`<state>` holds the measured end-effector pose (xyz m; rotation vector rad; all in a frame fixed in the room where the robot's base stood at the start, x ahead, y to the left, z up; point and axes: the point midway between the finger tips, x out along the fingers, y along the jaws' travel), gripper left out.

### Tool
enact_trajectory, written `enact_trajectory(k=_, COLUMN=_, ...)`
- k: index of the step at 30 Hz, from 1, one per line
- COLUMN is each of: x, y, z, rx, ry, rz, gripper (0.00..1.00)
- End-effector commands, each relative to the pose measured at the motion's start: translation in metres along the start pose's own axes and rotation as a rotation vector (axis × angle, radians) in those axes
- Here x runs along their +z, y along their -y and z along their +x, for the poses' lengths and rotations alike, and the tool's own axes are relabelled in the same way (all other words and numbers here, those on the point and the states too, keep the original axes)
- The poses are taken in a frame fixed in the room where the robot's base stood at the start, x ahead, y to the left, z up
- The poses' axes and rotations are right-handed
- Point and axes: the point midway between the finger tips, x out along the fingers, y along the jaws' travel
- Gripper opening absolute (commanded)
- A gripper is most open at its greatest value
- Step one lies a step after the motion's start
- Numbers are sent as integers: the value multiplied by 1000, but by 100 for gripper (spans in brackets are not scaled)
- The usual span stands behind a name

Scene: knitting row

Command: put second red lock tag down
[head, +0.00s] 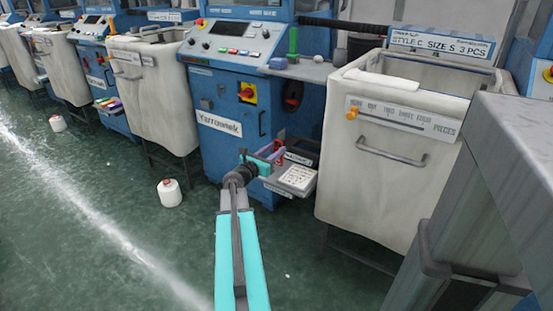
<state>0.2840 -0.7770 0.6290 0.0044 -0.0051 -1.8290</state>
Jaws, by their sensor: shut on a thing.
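My gripper (265,163) is at the small grey tray (272,182) on the front of the blue knitting machine, with its teal fingers over the tray's left part. It is shut on a small red lock tag (278,146), which shows only as a thin red piece at the fingertips. I cannot tell whether the tag touches the tray. A white written card (298,177) lies on the right of the tray. The fingers and wrist hide part of the tray.
A white fabric bin (375,190) stands close on the right. A white yarn cone (169,193) stands on the green floor, which is mostly clear at left.

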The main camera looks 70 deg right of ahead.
Motion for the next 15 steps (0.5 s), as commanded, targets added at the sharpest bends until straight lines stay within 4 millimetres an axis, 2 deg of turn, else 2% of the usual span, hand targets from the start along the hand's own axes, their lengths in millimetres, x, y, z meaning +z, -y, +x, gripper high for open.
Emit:
enact_trajectory(k=1, x=-2, y=0, z=8, rx=-1, ry=1, rz=0, gripper=14)
enact_trajectory(k=4, x=-1, y=1, z=14, rx=-1, ry=1, rz=0, gripper=14)
enact_trajectory(k=15, x=-2, y=2, z=15, rx=0, ry=1, rz=0, gripper=14)
